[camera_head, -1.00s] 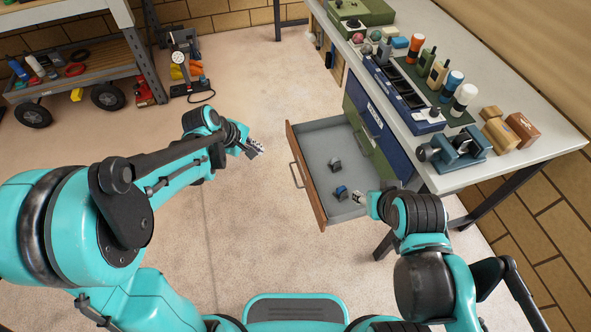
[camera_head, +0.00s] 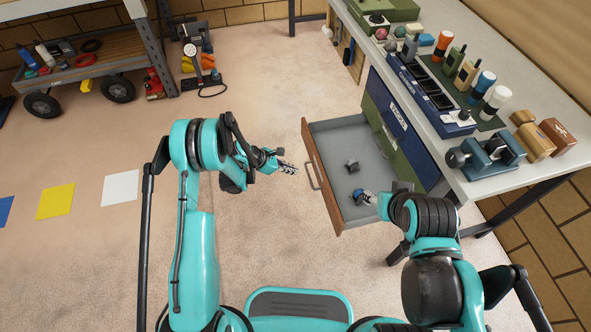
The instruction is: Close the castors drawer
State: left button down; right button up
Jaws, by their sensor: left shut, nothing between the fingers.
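The castors drawer (camera_head: 344,128) is pulled out from the drawer unit under the workbench. It has a wooden front (camera_head: 322,176) with a bar handle (camera_head: 313,177) facing left. A castor (camera_head: 352,165) lies on its grey floor, and another (camera_head: 359,194) lies nearer, beside my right gripper. My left gripper (camera_head: 292,169) is shut and empty, just left of the drawer front and close to the handle, apart from it as far as I can tell. My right gripper (camera_head: 371,199) is at the drawer's near right part; its fingers are too small and partly hidden to read.
The workbench (camera_head: 476,155) holds a blue organiser tray (camera_head: 427,100), several bottles, a blue vice (camera_head: 490,155) and wooden blocks (camera_head: 535,142). A wheeled cart (camera_head: 85,66) and a red jack (camera_head: 154,84) stand at the back left.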

aim_at(321, 175)
pick_arm(q)
jog(key=w+d+f+b, duration=0.1)
jog(key=d, duration=0.2)
jog(key=w+d+f+b, duration=0.1)
jog(key=d+f, duration=0.1)
jog(key=w+d+f+b, duration=0.1)
jog(key=d+f+b, duration=0.1)
jog(key=d, duration=0.1)
jog(key=shift+d+f, duration=0.15)
jog(key=shift+d, duration=0.2)
pick_arm(e)
notch_tip(321, 175, down, 4)
jog(key=shift+f, duration=0.2)
pick_arm(q)
jog(key=shift+d, duration=0.15)
